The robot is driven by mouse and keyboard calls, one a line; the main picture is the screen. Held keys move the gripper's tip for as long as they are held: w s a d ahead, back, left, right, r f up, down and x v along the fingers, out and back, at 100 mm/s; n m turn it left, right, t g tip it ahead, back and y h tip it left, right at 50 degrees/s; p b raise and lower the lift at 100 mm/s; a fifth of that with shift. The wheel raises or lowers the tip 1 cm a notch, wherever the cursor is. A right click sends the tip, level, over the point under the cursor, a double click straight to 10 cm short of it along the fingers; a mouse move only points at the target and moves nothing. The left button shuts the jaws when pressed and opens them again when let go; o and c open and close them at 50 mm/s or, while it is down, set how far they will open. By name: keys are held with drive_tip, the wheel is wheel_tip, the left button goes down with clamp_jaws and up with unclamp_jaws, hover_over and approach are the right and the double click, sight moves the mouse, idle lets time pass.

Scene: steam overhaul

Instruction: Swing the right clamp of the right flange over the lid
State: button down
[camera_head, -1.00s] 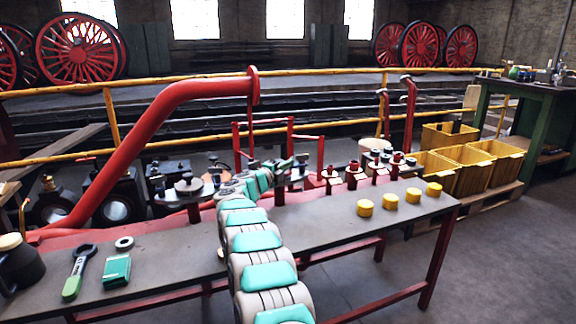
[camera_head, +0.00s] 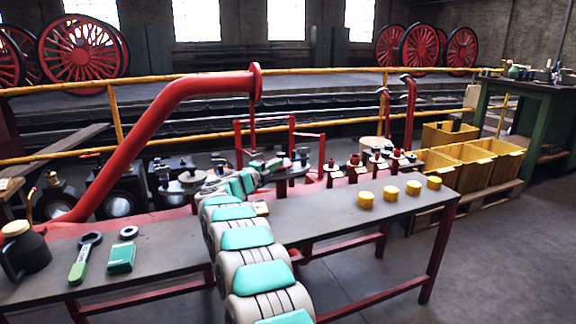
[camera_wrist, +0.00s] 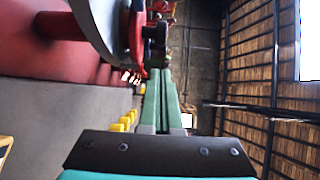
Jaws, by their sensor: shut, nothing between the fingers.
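My gripper (camera_head: 276,163) reaches rightward over the bench to the right flange (camera_head: 297,168), a dark round fitting on a red stand. In the wrist view, my gripper's two green fingers (camera_wrist: 160,76) lie together with nothing between them. A large grey and red round part (camera_wrist: 121,28), apparently the flange with its lid, fills the upper left beside the fingertips. A small dark and red piece (camera_wrist: 155,34) at its edge, possibly the right clamp, is just beyond the tips. I cannot tell whether they touch it. The left flange (camera_head: 188,180) stands left of my arm.
Yellow caps (camera_head: 390,194) sit on the bench's right part. A red pipe (camera_head: 150,130) rises behind. Yellow crates (camera_head: 465,160) stand right.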

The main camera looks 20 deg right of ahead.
drive_tip(key=shift+s+a, duration=0.25)
drive_tip(key=shift+a, duration=0.65)
drive_tip(key=shift+s+a, duration=0.2)
drive_tip(key=shift+a, duration=0.7)
